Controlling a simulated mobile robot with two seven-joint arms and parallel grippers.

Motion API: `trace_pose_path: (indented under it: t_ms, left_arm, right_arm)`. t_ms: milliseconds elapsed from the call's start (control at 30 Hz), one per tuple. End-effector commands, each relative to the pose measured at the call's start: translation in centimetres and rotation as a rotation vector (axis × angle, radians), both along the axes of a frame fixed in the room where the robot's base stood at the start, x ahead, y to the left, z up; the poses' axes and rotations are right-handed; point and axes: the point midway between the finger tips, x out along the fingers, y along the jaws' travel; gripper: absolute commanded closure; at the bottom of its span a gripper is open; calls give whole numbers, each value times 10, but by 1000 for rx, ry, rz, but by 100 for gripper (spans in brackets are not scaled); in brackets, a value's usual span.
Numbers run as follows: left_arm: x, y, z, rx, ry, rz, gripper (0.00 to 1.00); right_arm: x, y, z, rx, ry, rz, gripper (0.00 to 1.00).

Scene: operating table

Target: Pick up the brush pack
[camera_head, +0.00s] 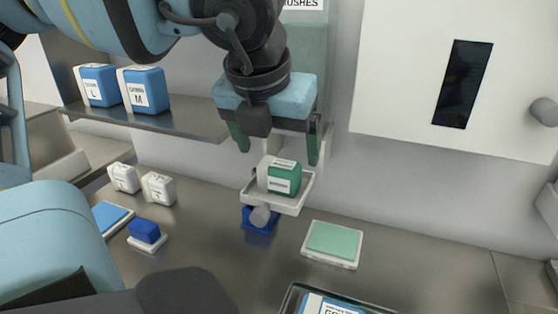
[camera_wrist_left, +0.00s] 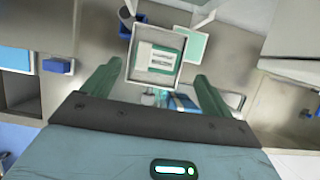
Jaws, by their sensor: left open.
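The brush pack (camera_head: 283,178) is a small green and white block with a printed label. It sits in a white tray (camera_head: 296,207) on the wall dispenser, under a sign partly cut off that ends in "USHES". In the left wrist view the brush pack (camera_wrist_left: 158,58) lies inside the square tray rim (camera_wrist_left: 133,76). My left gripper (camera_head: 278,148) is open and points down, just above the pack, with its green fingers apart on either side. It holds nothing. In the left wrist view its fingertips (camera_wrist_left: 158,72) flank the tray. My right gripper is not in view.
A blue item with a grey knob (camera_head: 260,216) is below the tray. A green pad (camera_head: 333,243) lies on the steel counter to the right. Blue L and M boxes (camera_head: 143,90) stand on a shelf at left. White packs (camera_head: 158,188) and a blue block (camera_head: 145,231) sit below.

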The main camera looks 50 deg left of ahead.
Motion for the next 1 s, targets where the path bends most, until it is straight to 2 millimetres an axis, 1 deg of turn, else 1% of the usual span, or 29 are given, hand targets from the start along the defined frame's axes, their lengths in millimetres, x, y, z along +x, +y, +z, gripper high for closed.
trace_pose_path:
  t_ms: [100, 200, 300, 567, 667, 933, 967, 1000]
  left_arm:
    - [4, 6, -16, -1, 6, -1, 15]
    - [9, 9, -28, -1, 5, -1, 15]
    - [12, 11, -36, 0, 3, -1, 15]
    - [13, 11, -39, 0, 1, -1, 15]
    - [13, 11, -38, 1, 2, -1, 25]
    - [13, 11, -38, 1, 2, -1, 60]
    - [13, 11, -38, 1, 2, -1, 63]
    - [13, 11, -38, 1, 2, -1, 63]
  right_arm:
    - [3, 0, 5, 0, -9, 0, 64]
    - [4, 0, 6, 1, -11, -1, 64]
    - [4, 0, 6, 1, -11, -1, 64]
    - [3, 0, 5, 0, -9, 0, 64]
    - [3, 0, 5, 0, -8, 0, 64]
    - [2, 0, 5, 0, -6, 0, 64]
    - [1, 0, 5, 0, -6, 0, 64]
    - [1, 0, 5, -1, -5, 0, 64]
